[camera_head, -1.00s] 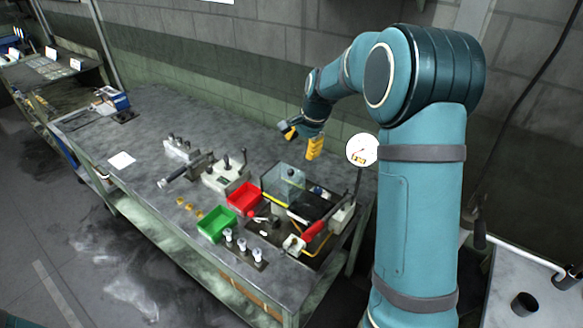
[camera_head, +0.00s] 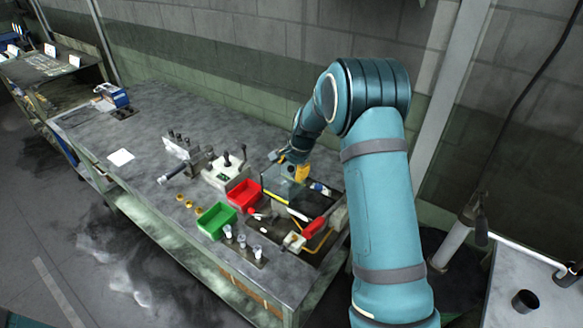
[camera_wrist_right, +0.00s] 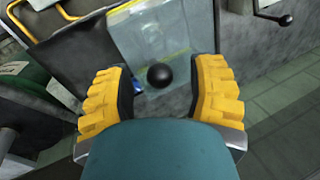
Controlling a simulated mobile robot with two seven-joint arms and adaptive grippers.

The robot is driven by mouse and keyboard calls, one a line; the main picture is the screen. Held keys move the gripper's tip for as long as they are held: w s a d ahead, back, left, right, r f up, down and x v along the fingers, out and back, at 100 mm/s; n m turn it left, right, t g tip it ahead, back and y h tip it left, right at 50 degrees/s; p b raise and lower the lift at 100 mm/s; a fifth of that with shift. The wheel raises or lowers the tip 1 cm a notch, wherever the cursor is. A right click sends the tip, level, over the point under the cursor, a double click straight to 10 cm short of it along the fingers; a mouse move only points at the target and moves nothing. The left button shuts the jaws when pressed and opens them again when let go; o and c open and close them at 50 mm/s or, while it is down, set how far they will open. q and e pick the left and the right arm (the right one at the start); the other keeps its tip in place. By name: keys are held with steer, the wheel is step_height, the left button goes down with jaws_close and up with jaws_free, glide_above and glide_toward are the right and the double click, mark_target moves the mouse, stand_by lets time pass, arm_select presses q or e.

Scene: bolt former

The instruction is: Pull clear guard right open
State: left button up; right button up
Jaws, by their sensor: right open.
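The clear guard is a see-through panel with a yellow lower edge, on the machine at the right end of the bench; in the head view it (camera_head: 283,187) is partly hidden by my right gripper (camera_head: 289,165). In the right wrist view the clear guard (camera_wrist_right: 165,32) lies beyond the fingers, with a round black knob (camera_wrist_right: 159,75) on it. My right gripper (camera_wrist_right: 161,80) is open, its yellow fingers on either side of the knob. I see a gap on both sides, so it does not hold the knob. My left gripper is not in view.
A red bin (camera_head: 245,196) and a green bin (camera_head: 215,221) stand left of the machine. A red-handled lever (camera_head: 314,229) is at its front. A grey lever fixture (camera_head: 224,172) stands further left. The bench's left part is mostly clear around a white sheet (camera_head: 120,157).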

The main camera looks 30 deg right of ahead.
jaws_close()
steer(key=s+d+b, duration=0.1)
steer(key=s+d, duration=0.3)
steer(key=s, duration=0.6)
steer(key=shift+s+b, duration=0.15)
steer(key=shift+b, duration=0.25)
steer(key=shift+d+f, duration=0.1)
jaws_free()
steer(key=shift+s, duration=0.1)
steer(key=shift+d, duration=0.1)
